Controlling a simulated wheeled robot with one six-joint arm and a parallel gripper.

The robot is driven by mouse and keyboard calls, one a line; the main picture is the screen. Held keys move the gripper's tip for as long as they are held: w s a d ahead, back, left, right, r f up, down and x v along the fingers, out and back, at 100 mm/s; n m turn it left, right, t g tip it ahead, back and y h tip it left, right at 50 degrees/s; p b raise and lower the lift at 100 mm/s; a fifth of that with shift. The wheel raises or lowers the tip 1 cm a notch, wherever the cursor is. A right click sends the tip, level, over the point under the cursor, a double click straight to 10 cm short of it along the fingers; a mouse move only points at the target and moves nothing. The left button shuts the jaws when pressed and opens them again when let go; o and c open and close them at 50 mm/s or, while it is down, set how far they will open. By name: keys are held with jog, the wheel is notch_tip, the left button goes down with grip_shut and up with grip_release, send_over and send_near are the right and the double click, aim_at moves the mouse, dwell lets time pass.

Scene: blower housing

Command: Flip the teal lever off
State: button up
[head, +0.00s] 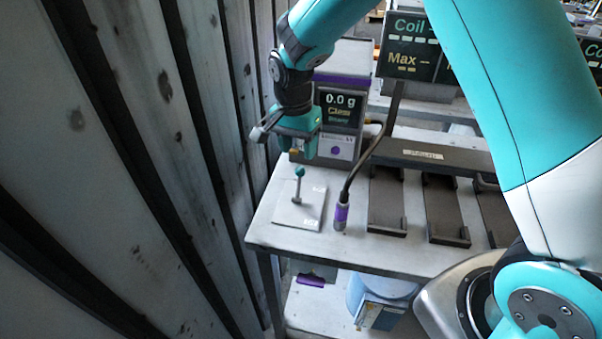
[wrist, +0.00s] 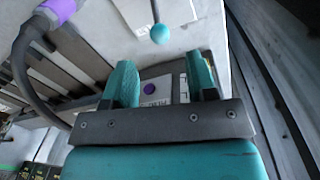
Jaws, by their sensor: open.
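The teal lever (head: 300,172) is a small teal ball on a thin grey stem. It stands nearly upright on a white plate (head: 313,196) near the left end of the bench. Small labels on the plate are too small to read. My gripper (head: 299,153) is just above and behind the lever knob, empty, with the knob apart from it. In the wrist view my gripper (wrist: 160,66) shows two teal fingers spread apart, and the lever's ball (wrist: 160,34) lies beyond the fingertips, roughly between them.
A scale display (head: 341,107) reading 0.0 g stands behind my gripper. A black cable with a purple-collared end (head: 341,214) is right of the plate. Dark trays (head: 388,203) stand further right. A plank wall (head: 150,170) rises close on the left.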

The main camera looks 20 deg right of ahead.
aim_at(300, 177)
jog(key=f, duration=0.3)
jog(key=f+p, duration=0.1)
jog(key=f, duration=0.5)
jog(key=shift+s+d+f, duration=0.15)
jog(key=shift+s+d, duration=0.05)
jog(key=shift+s, duration=0.1)
grip_shut()
